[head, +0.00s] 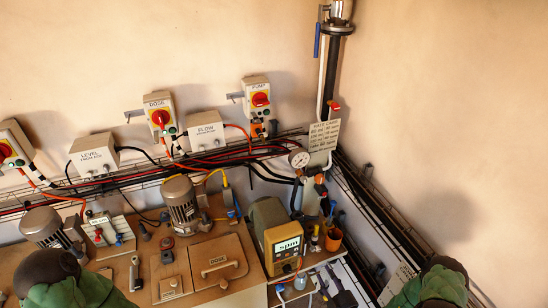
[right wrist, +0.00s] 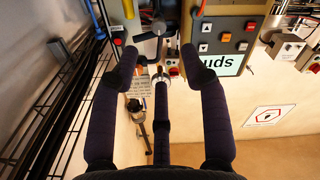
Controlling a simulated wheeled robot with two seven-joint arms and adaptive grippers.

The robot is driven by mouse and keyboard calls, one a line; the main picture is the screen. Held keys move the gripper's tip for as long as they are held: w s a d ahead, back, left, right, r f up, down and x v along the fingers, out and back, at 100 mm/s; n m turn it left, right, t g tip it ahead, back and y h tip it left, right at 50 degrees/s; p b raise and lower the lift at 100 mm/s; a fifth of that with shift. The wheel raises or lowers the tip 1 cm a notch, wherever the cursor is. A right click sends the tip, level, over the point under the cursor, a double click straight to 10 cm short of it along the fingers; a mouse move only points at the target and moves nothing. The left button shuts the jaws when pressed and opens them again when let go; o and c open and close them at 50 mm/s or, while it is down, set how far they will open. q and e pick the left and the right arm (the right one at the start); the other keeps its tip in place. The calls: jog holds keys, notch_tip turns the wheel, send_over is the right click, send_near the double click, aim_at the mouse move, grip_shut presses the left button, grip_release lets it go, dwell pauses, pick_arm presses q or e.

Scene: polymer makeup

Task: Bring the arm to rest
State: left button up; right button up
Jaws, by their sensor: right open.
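My right gripper (right wrist: 165,62) shows in the right wrist view, its dark fingers spread apart. I see nothing held between them. The view looks upside down, and the fingers point toward the control unit (right wrist: 222,48) with the display at the top. In the head view this unit (head: 283,245) stands on the bench right of centre. A green and dark part of my right arm (head: 436,287) shows at the bottom right of the head view. A similar part of my left arm (head: 75,290) shows at the bottom left. My left gripper is out of view.
An orange cup (head: 333,239) and a pressure gauge (head: 299,158) are near the corner. A black wire tray (head: 378,216) runs along the right wall. A pipe (head: 331,75) with a blue lever rises at the corner.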

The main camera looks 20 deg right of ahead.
jog(key=s+a+f+n+g+y+b, duration=0.2)
jog(key=a+n+g+y, duration=0.3)
jog(key=a+n, duration=0.4)
jog(key=s+a+f+n+g+y+b, duration=0.3)
jog(key=a+n+y, duration=0.45)
jog(key=a, duration=0.35)
jog(key=s+a+f+n+g+b, duration=0.25)
jog(key=s+a+n+g, duration=0.4)
jog(key=n, duration=0.35)
jog(key=s+d+f+n+g+h+b, duration=0.1)
jog(key=s+f+n+g+h+b, duration=0.4)
jog(key=n, duration=1)
jog(key=w+d+f+n+t+h+b, duration=0.2)
jog(key=f+n+h, duration=0.3)
jog(key=n, duration=1.6)
notch_tip(320, 180, down, 4)
jog(key=shift+w+f+b, duration=0.15)
jog(key=shift+w+b, duration=0.4)
jog(key=shift+w, duration=0.1)
jog(key=shift+n, duration=0.25)
